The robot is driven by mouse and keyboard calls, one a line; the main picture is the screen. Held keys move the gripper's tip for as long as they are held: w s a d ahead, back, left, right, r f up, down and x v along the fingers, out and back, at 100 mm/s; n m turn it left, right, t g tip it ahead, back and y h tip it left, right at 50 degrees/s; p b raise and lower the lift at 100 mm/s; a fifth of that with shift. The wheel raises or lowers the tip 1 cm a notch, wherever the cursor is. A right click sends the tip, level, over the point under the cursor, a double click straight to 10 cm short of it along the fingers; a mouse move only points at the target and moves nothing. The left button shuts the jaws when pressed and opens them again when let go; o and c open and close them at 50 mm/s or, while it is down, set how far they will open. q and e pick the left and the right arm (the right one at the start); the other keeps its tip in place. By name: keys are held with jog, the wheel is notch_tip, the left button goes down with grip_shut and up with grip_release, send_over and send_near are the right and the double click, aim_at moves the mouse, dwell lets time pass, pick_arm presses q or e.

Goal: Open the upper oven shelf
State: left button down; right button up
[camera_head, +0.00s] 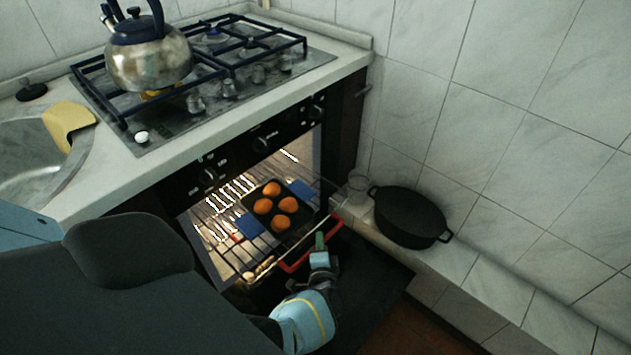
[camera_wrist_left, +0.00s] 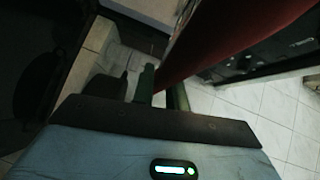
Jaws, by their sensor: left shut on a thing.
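The oven (camera_head: 262,145) stands open, its dark door (camera_head: 375,285) folded down and a light on inside. The upper oven shelf (camera_head: 235,257) is a wire rack with a red front bar (camera_head: 295,266). A dark baking tray (camera_head: 262,206) with several orange-brown buns sits on it. My left gripper (camera_head: 320,241) is at the red bar, over the lowered door. In the left wrist view its green fingers (camera_wrist_left: 163,88) are shut on the red bar (camera_wrist_left: 215,42), which fills the top middle. The finger contact is partly hidden. My right gripper is not in view.
A black pot (camera_head: 408,218) and a glass (camera_head: 358,188) stand on the tiled ledge right of the oven. A kettle (camera_head: 148,60) sits on the gas hob (camera_head: 185,112) above. A sink (camera_head: 30,165) is at left. Blue pads (camera_head: 250,227) flank the tray.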

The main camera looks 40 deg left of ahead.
pick_arm(q)
jog(key=shift+s+d, duration=0.15)
jog(key=shift+d, duration=0.9)
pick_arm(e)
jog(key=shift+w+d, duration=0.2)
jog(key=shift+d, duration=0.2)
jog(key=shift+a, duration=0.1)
pick_arm(q)
jog(key=c, duration=1.6)
grip_release()
jog(key=shift+c, duration=0.2)
jog(key=shift+o, duration=1.2)
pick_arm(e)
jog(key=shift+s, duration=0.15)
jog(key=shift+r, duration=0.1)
pick_arm(q)
jog(key=p+v, duration=0.3)
jog(key=v, duration=0.4)
jog(key=shift+s+d, duration=0.2)
jog(key=shift+s, duration=0.1)
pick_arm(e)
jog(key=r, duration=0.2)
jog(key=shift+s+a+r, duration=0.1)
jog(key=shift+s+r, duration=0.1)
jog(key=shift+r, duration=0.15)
